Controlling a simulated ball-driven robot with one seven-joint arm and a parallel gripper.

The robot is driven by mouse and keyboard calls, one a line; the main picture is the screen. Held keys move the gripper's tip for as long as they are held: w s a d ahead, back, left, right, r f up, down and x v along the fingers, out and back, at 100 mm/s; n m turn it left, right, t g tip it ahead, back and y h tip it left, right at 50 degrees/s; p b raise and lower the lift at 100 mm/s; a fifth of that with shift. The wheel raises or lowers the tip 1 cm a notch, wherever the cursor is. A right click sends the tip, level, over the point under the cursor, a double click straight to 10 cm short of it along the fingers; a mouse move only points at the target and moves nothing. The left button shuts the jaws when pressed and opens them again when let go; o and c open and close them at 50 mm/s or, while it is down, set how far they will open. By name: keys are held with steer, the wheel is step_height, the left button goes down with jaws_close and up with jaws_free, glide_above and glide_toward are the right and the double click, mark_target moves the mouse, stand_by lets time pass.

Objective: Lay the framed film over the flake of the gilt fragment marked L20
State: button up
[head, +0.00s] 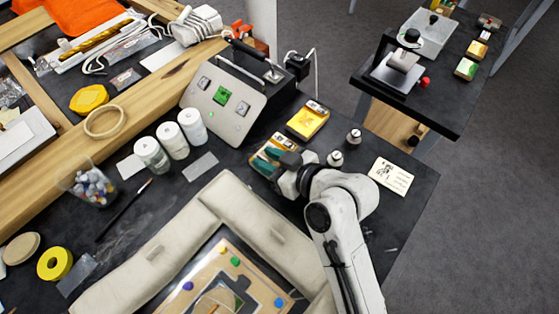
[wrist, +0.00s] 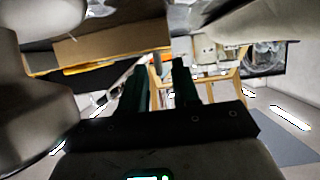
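A panel (head: 262,272) with a pale wooden border, a dark middle and several coloured dots lies between beige padded bolsters at the bottom of the head view. It looks like the gilt fragment, cut off by the picture edge. No L20 mark is readable. My gripper (head: 271,160) is beyond and right of the panel, by small yellow and green items. In the wrist view its two dark green fingers (wrist: 160,82) stand apart with nothing visibly held between them.
Beige bolsters (head: 155,262) flank the panel. A wooden ring (head: 104,121) lies at left.

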steer(key=shift+s+d+r, duration=0.2)
steer(key=shift+d, duration=0.1)
steer(key=b+v, duration=0.1)
steer(key=v, duration=1)
steer(key=shift+s, duration=0.1)
